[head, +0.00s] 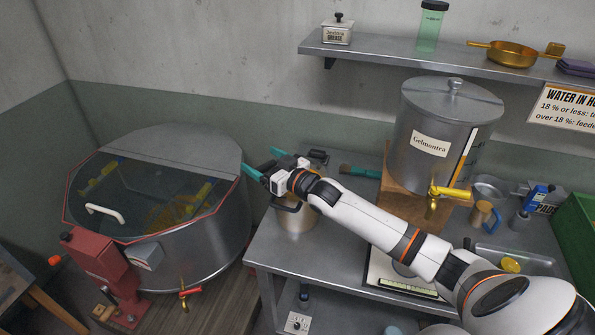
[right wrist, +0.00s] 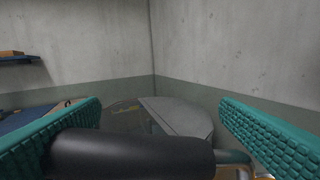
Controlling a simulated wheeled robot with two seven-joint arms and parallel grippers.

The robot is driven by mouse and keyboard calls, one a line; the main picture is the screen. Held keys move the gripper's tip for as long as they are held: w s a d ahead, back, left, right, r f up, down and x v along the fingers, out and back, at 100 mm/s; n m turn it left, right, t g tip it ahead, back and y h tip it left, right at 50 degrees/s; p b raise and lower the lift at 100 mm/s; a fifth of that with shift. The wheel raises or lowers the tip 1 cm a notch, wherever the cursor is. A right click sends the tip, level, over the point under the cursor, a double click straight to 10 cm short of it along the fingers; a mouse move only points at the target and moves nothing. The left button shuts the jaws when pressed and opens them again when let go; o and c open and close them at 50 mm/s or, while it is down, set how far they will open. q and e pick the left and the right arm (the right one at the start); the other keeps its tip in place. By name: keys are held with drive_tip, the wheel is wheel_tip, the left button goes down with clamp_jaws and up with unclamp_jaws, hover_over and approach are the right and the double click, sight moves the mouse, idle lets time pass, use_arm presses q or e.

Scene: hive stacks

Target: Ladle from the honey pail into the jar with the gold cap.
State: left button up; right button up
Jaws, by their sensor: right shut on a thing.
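My right gripper (head: 267,164) is at the left end of the steel bench, between the large drum and the bench's back edge. Its teal fingers are shut on a dark cylindrical handle (right wrist: 130,155), which lies across between the pads in the right wrist view. What the handle belongs to is hidden. A metal pail (head: 298,218) stands just below the gripper, partly covered by my wrist; its contents cannot be seen. A small yellow-gold round top (head: 510,265) shows on the tray at the right; whether it is the jar's cap I cannot tell. My left gripper is out of view.
A big steel drum (head: 215,245) with a clear lid stands at left. A steel tank (head: 418,170) labelled Gelmontra, with a gold tap (head: 433,196), stands at the bench's back. A mug (head: 481,214) with a blue handle is right of it. A shelf (head: 400,55) runs above.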

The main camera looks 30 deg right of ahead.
drive_tip(key=shift+r, duration=0.35)
drive_tip(key=shift+r, duration=0.15)
drive_tip(key=c, duration=0.4)
drive_tip(key=shift+r+p, duration=1.35)
drive_tip(key=shift+p, duration=0.15)
